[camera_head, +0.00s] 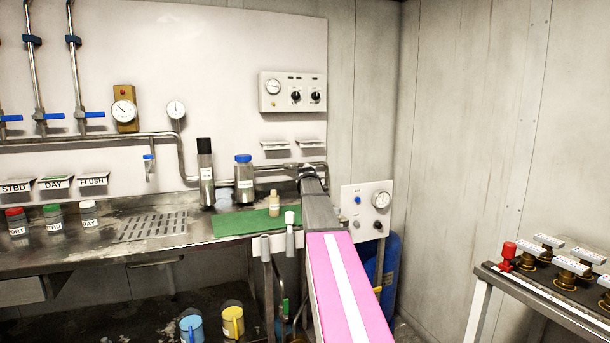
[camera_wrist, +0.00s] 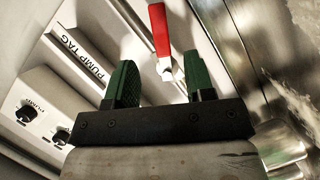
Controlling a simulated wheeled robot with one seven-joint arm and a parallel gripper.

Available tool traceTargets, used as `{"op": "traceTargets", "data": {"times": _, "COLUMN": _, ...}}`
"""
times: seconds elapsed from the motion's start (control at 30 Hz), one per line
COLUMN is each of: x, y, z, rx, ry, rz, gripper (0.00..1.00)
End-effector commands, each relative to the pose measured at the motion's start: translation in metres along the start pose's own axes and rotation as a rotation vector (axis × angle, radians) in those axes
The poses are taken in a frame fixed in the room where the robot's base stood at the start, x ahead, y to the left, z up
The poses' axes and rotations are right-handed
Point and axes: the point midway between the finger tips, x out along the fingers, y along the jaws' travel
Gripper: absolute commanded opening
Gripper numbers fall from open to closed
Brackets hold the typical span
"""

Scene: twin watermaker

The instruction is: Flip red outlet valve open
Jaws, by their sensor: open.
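The red outlet valve's handle (camera_wrist: 159,30) shows in the wrist view as a flat red lever. It runs from the top edge down to a pale metal pivot (camera_wrist: 167,73). My gripper (camera_wrist: 160,72) is open, with one green finger to the left of the valve and one to the right. The pivot end appears in the gap between the fingers, and I see no finger touching it. In the head view my gripper (camera_head: 307,172) is by the wall pipe at the right end of the counter. My arm hides the red valve there.
A control box (camera_head: 292,93) hangs above the pipe. A blue-capped bottle (camera_head: 244,180), a black-topped cylinder (camera_head: 206,172) and a small tan bottle (camera_head: 274,203) stand left of my gripper. A gauge panel (camera_head: 367,210) is at right. A label plate (camera_wrist: 84,58) shows in the wrist view.

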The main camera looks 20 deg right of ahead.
Motion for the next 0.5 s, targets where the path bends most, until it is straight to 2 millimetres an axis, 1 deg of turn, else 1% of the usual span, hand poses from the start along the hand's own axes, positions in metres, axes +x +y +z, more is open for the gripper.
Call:
{"op": "traceTargets", "data": {"times": 0.03, "x": 0.012, "y": 0.001, "z": -0.001, "rx": 0.000, "ry": 0.000, "rz": 0.000, "gripper": 0.49}}
{"op": "traceTargets", "data": {"times": 0.3, "x": 0.060, "y": 0.001, "z": -0.001, "rx": 0.000, "ry": 0.000, "rz": 0.000, "gripper": 0.49}}
{"op": "traceTargets", "data": {"times": 0.4, "x": 0.074, "y": 0.001, "z": 0.000, "rx": 0.000, "ry": 0.000, "rz": 0.000, "gripper": 0.49}}
{"op": "traceTargets", "data": {"times": 0.5, "x": 0.083, "y": 0.000, "z": 0.000, "rx": 0.000, "ry": 0.000, "rz": 0.000, "gripper": 0.49}}
